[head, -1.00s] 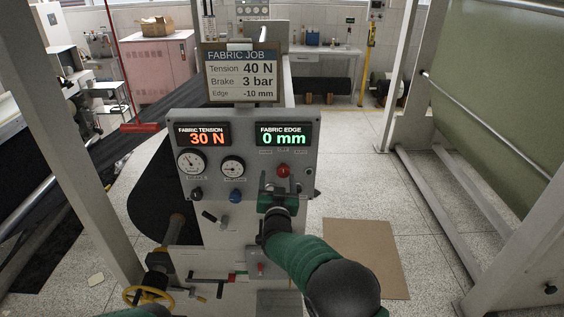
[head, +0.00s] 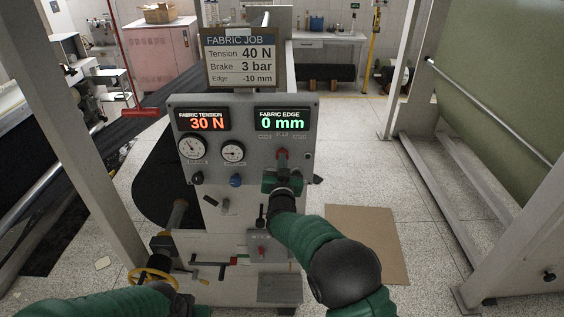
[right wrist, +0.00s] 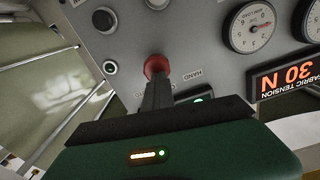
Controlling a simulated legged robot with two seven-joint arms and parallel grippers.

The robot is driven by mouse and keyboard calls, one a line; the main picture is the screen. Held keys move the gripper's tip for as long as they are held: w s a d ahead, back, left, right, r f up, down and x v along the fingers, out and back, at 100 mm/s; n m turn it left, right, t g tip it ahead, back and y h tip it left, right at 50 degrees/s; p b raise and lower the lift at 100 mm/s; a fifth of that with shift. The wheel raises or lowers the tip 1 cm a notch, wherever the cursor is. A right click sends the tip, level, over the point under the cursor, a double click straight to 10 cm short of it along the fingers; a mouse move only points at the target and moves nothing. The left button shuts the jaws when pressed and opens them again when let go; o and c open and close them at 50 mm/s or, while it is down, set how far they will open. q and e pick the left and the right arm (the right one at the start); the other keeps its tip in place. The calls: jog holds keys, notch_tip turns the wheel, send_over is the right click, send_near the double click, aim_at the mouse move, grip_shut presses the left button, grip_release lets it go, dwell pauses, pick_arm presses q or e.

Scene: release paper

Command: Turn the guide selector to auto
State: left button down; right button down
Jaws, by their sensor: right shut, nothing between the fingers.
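The control panel (head: 242,165) stands in front of me with a red knob (head: 282,155) below the fabric edge display (head: 282,120). The right wrist view shows this red knob (right wrist: 156,66) with a HAND label (right wrist: 194,75) beside it; I cannot read an AUTO label. My right gripper (head: 282,168) is shut and empty, its tips just below the knob in the head view. In the right wrist view the closed fingers (right wrist: 156,92) reach the knob's edge; contact is unclear. My left arm's dark end (head: 178,296) is low at the left, its jaws indistinct.
The fabric edge display reads 0 mm; the tension display (head: 202,119) reads 30 N. A job card (head: 240,62) lists 40 N, 3 bar, -10 mm. A yellow handwheel (head: 140,278) is lower left.

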jog(key=c, duration=2.2)
grip_release()
jog(key=shift+d+f, duration=0.2)
jog(key=shift+f, duration=0.05)
jog(key=c, duration=2)
grip_release()
jog(key=shift+o, duration=1.4)
jog(key=shift+w, duration=0.1)
jog(key=shift+o, duration=2.4)
jog(key=shift+f, duration=0.25)
jog(key=o, duration=0.3)
jog(key=shift+a+f, duration=0.25)
jog(key=shift+f, duration=0.4)
pick_arm(q)
jog(key=shift+w+f+b, duration=0.5)
jog(key=shift+f+b, duration=0.1)
jog(key=shift+f, duration=0.1)
jog(key=shift+w+f+b, duration=0.45)
jog(key=shift+f+b, duration=0.1)
jog(key=shift+f, duration=0.15)
pick_arm(e)
jog(key=shift+o, duration=0.2)
jog(key=s, duration=1.7)
jog(key=shift+s+r, duration=0.2)
jog(key=shift+r, duration=0.25)
